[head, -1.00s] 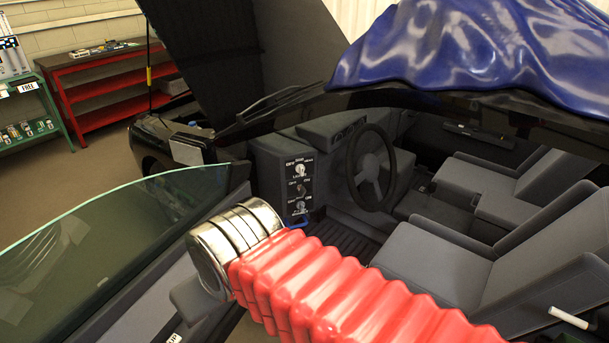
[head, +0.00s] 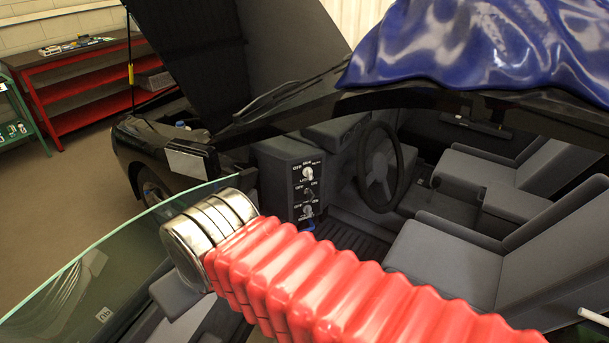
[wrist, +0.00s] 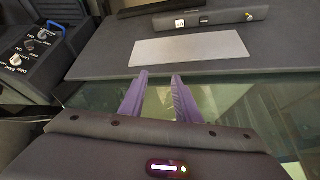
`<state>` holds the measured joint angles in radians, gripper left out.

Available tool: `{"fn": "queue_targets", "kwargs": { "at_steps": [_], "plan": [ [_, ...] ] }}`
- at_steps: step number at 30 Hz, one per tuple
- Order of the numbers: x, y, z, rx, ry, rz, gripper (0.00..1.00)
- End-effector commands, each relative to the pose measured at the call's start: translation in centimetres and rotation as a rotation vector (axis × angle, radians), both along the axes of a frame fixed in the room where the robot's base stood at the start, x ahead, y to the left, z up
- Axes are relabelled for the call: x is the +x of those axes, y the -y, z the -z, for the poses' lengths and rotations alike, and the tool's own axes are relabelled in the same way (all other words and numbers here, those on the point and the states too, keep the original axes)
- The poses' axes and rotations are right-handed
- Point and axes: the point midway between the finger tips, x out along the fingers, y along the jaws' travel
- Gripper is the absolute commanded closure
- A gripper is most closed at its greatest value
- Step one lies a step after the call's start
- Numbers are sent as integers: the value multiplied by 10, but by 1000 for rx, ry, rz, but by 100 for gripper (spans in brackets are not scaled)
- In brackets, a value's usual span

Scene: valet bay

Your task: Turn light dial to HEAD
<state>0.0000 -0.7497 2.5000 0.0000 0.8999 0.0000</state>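The dial panel (head: 291,193) is a dark box left of the steering wheel in the open car, with white markings. A pale upper knob (head: 307,173), a small dark middle switch and a lower knob (head: 307,211) sit on it. "OFF" shows beside the upper knob; the other words and the pointer settings are too small to read surely. The panel (wrist: 66,58) is at the left edge of the wrist view with two knobs visible. My gripper (wrist: 158,82) has two purple fingers, apart and empty, away from the panel over greenish glass. It is hidden in the head view.
The door glass (head: 95,262) stands at the left front. The steering wheel (head: 362,165) is right of the panel, with grey seats (head: 445,262) farther right. A grey door panel with a light rectangle (wrist: 190,50) fills the wrist view's top.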

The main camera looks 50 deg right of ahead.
Motion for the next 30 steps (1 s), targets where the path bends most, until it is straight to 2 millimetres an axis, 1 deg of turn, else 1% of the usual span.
{"fn": "queue_targets", "kwargs": {
  "at_steps": [14, 19, 23, 26, 30],
  "plan": [
    [0, 0, 0, 0, 0, 0, 70],
    [1, 7, 4, 0, -18, 25, 70],
    [4, 24, 16, 1, -62, 88, 70],
    [8, 44, 30, 1, -110, 153, 70],
    [14, 77, 51, -1, -172, 241, 70]
  ]
}}
